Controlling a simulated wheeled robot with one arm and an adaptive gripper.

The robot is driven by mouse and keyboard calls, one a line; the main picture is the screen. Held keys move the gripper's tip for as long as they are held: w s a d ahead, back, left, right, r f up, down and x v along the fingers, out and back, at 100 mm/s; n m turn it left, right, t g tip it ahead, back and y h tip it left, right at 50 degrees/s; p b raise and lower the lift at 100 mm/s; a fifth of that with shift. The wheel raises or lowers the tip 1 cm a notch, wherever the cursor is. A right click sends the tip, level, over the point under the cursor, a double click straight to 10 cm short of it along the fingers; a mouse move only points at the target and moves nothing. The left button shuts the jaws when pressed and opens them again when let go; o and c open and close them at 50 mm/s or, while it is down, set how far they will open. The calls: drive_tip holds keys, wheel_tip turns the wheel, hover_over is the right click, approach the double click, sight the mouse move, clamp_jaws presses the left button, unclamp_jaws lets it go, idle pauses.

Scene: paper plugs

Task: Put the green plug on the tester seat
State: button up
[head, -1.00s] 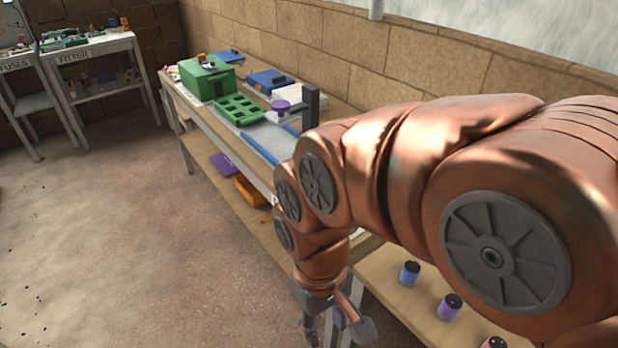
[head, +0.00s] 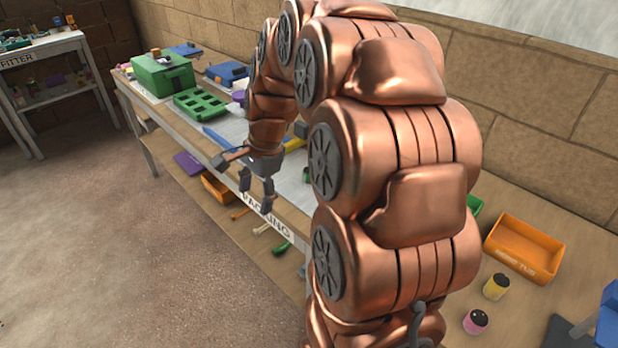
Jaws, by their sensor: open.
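My gripper (head: 256,194) hangs open and empty in front of the long bench's edge, above the lower shelf, with its fingers pointing down. I cannot pick out a green plug for sure. A small green piece (head: 306,174) shows on the bench just left of my arm, too small to name. A yellow plug-like cylinder (head: 496,287) and a pink one (head: 476,321), both with dark tops, stand on the bench at the lower right. No tester seat can be made out. My arm hides much of the bench's middle.
An orange tub (head: 523,248) stands by the wall at the right, and a blue object (head: 608,322) at the right edge. A green box (head: 163,76) and a green holed tray (head: 200,103) sit at the far end. The lower shelf holds an orange bin (head: 217,189). The floor is clear.

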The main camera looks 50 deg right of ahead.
drive_tip(key=w+d+f+m+t, duration=0.1)
drive_tip(key=w+d+m, duration=0.1)
drive_tip(key=d+m, duration=0.3)
drive_tip(key=w+d+f+m+t, duration=0.1)
drive_tip(key=w+d+f+m, duration=0.15)
drive_tip(key=d, duration=0.45)
drive_tip(key=m+t+b, duration=0.1)
drive_tip(key=m, duration=0.6)
hover_over(310, 170)
drive_tip(key=s, duration=0.2)
drive_tip(key=shift+s+d+f+h, duration=0.1)
drive_tip(key=shift+f+h, duration=0.1)
drive_tip(key=shift+f, duration=0.35)
drive_tip(key=shift+s+d+f+h, duration=0.1)
drive_tip(key=shift+f+h, duration=0.1)
drive_tip(key=shift+f, duration=0.3)
drive_tip(key=shift+p+x, duration=0.45)
drive_tip(key=shift+x, duration=3.2)
drive_tip(key=shift+s+d+f, duration=0.1)
drive_tip(key=shift+s+d, duration=0.05)
drive_tip(key=shift+d, duration=0.05)
drive_tip(key=shift+c, duration=0.3)
drive_tip(key=c, duration=1.1)
